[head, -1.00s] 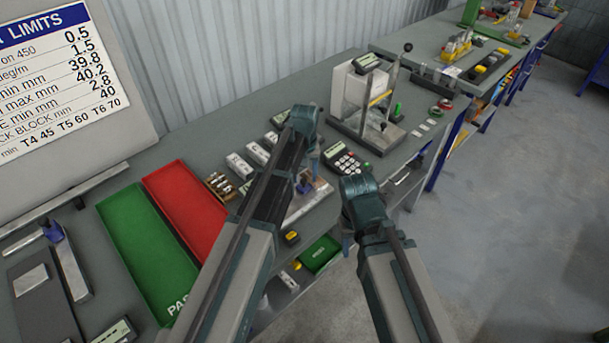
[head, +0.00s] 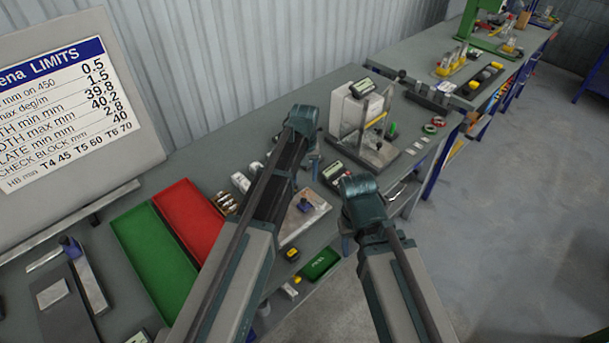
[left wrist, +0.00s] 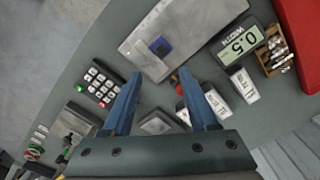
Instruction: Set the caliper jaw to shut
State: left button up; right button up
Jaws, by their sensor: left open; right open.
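I cannot make out a caliper with certainty. A steel bar with a blue slider or clamp (head: 72,246) lies on a dark plate at the left of the bench in the head view; it may be the caliper, and its jaw gap is too small to tell. My left gripper (head: 314,168) is open and empty over the bench; the left wrist view shows its two blue fingers (left wrist: 158,74) apart, above a steel plate with a blue block (left wrist: 160,46). My right gripper (head: 346,245) is open near the bench's front edge, its fingers partly hidden by its arm.
Green tray (head: 150,250) and red tray (head: 188,210) lie between the slider tool and my left arm. A keypad device (head: 336,174) and a glass-sided instrument (head: 365,125) stand beyond my grippers. A limits board (head: 70,110) stands at the back left. Floor is free at right.

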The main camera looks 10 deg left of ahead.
pick_arm(q)
notch_tip(320, 180, up, 4)
jog(key=p, duration=0.2)
jog(key=shift+p, duration=0.3)
pick_arm(e)
notch_tip(320, 180, up, 4)
jog(key=shift+f, duration=0.1)
pick_arm(q)
jog(key=shift+f, duration=0.1)
